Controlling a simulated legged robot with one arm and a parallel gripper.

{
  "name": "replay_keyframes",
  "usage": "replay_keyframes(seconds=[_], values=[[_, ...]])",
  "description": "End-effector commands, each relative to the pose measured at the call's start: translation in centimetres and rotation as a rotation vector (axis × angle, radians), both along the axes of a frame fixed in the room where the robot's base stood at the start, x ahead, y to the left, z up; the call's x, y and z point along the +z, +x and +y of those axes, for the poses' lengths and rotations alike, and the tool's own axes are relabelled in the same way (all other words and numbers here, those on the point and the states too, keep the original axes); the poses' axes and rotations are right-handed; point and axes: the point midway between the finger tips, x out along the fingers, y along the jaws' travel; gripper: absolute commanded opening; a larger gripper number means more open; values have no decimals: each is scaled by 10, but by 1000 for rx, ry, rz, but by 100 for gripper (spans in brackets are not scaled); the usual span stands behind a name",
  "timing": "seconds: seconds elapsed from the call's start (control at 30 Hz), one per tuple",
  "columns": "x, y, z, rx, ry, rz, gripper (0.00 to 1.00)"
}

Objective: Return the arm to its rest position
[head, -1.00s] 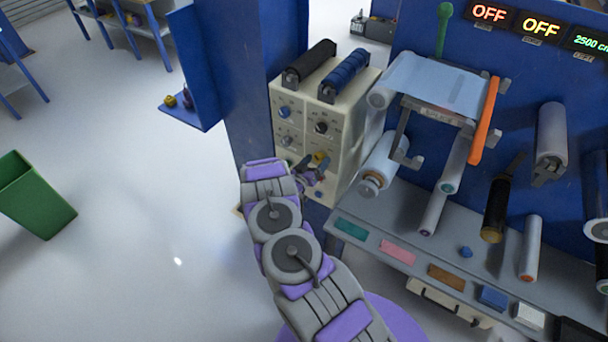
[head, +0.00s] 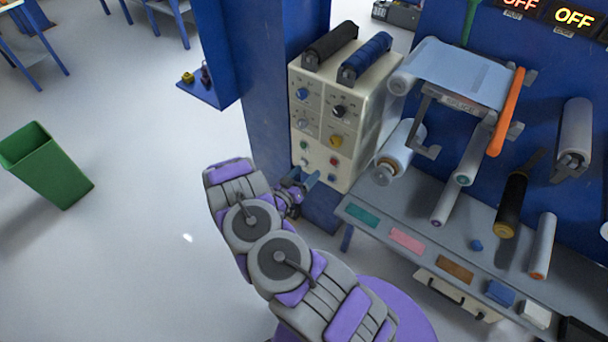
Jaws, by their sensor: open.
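My arm, grey and purple, reaches up from the bottom of the head view and is folded at the elbow. My gripper (head: 304,181) is at its far end, partly hidden behind the arm's links. It is open, and I see nothing held in it. It is in front of the lower part of a cream control box (head: 318,135) with knobs and buttons. From this view I cannot tell the exact gap, but the knobs and buttons on the box face are uncovered.
A grey shelf (head: 388,240) with film rollers above it and coloured blocks on it stands to the right. A blue pillar (head: 265,110) is behind my arm. A green bin (head: 48,165) stands at the left. The floor between the bin and my arm is clear.

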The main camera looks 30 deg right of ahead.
Motion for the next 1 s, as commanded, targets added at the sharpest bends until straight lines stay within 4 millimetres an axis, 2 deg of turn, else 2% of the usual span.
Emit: replay_keyframes(seconds=[0.53,0.67,0.77,0.87,1.0], values=[[0,0,1,1,0,1,80],[-1,8,7,13,43,-7,80],[-4,24,21,43,148,-16,80],[-4,48,44,93,298,-26,80],[4,81,87,186,515,-28,80]])
